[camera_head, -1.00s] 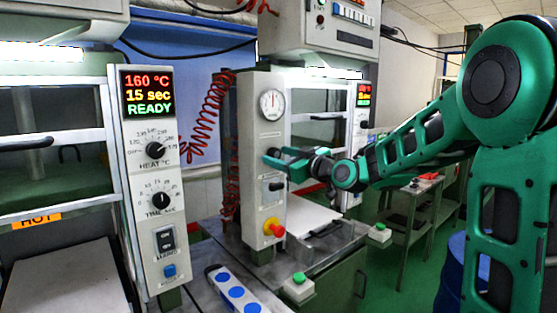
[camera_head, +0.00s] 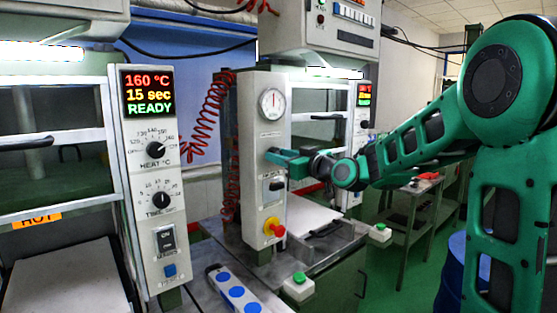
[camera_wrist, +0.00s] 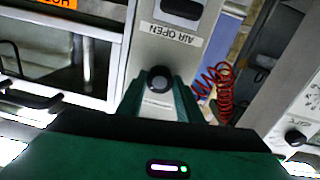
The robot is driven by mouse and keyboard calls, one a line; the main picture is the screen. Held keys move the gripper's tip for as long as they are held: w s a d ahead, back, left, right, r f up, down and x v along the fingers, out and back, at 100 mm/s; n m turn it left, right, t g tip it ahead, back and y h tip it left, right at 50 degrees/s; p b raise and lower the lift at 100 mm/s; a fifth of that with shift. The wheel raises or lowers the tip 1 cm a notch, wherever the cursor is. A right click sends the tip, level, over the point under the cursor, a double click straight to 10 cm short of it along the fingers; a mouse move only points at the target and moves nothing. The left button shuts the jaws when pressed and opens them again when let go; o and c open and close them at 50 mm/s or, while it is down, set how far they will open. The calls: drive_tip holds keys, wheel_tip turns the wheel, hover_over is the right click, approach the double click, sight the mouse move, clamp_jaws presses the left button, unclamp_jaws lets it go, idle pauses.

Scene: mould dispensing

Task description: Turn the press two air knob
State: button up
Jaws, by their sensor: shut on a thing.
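Press two is the middle machine, with a pale grey control column (camera_head: 261,125). My gripper (camera_head: 272,155) reaches in from the right and is at the front of that column, below the round gauge (camera_head: 272,103). In the wrist view, the dark round air knob (camera_wrist: 160,79) sits between the two green fingers, and my gripper (camera_wrist: 161,88) is shut on it. An "AIR OPEN" label (camera_wrist: 173,33) is on the panel beside the knob. In the head view the fingers hide the knob.
Below my gripper on the column are a dark switch (camera_head: 273,186) and a red emergency knob (camera_head: 275,229) on yellow. The left press (camera_head: 150,205) reads 160 °C, 15 sec, READY. A coiled red hose (camera_head: 203,122) hangs between the presses.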

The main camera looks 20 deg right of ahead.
drive_tip(key=shift+d+m, duration=0.15)
drive_tip(key=shift+m, duration=4.85)
drive_tip(key=o, duration=1)
drive_tip(key=shift+o, duration=0.2)
drive_tip(key=v, duration=1)
drive_tip(key=shift+s+d, duration=0.2)
drive_tip(key=shift+s, duration=0.05)
